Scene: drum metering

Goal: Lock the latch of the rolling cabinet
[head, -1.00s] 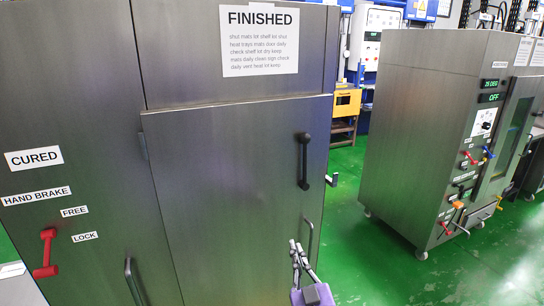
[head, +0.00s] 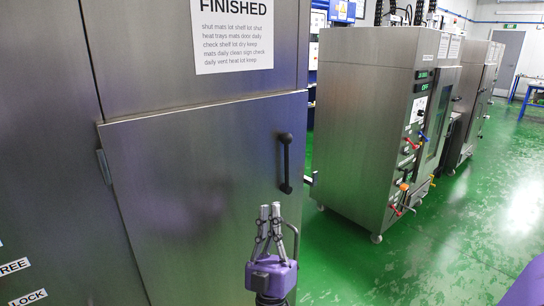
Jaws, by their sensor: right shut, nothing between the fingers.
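The steel cabinet door (head: 200,190) fills the left and middle of the head view, under a panel with a FINISHED sign (head: 232,38). A black bar handle (head: 286,163) stands upright near the door's right edge. A small pale metal piece (head: 311,180), possibly the latch, sticks out past that edge; its state cannot be told. My right gripper (head: 270,207) is upright in front of the door's lower right, below the black handle. Its fingers are shut and empty. A thin grey handle (head: 295,240) is partly hidden behind it. My left gripper is not in view.
FREE (head: 14,266) and LOCK (head: 28,297) labels show at the lower left. A steel oven-like cabinet (head: 362,130) with coloured knobs stands to the right, with another (head: 482,90) beyond. Green floor (head: 450,240) is open at the right.

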